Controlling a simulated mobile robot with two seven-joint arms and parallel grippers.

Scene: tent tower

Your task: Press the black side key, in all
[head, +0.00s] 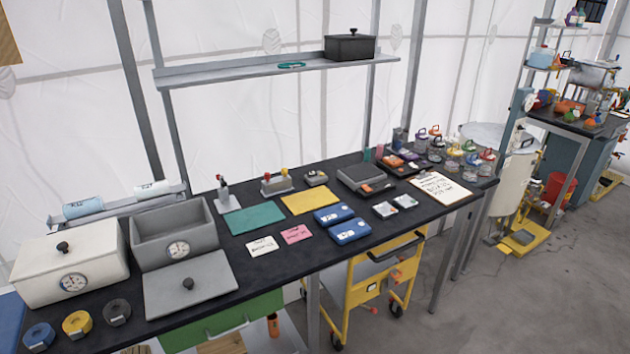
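I cannot make out a black side key on any device at this size. Two blue handheld devices, a rear one (333,214) and a front one (349,231), lie flat on the black bench (290,262). To their right lie two small dark devices with pale faces, a left one (384,210) and a right one (405,201). A grey scale-like box (358,177) and a small grey-black device (316,178) stand behind them. Neither of my grippers is in view.
A white bin (70,265) and open grey bin (175,240) stand left; its lid (190,284) lies in front. Green (254,218) and yellow (310,202) mats and a clipboard (440,188) lie flat. Jars crowd the right end. A yellow cart (372,280) stands below.

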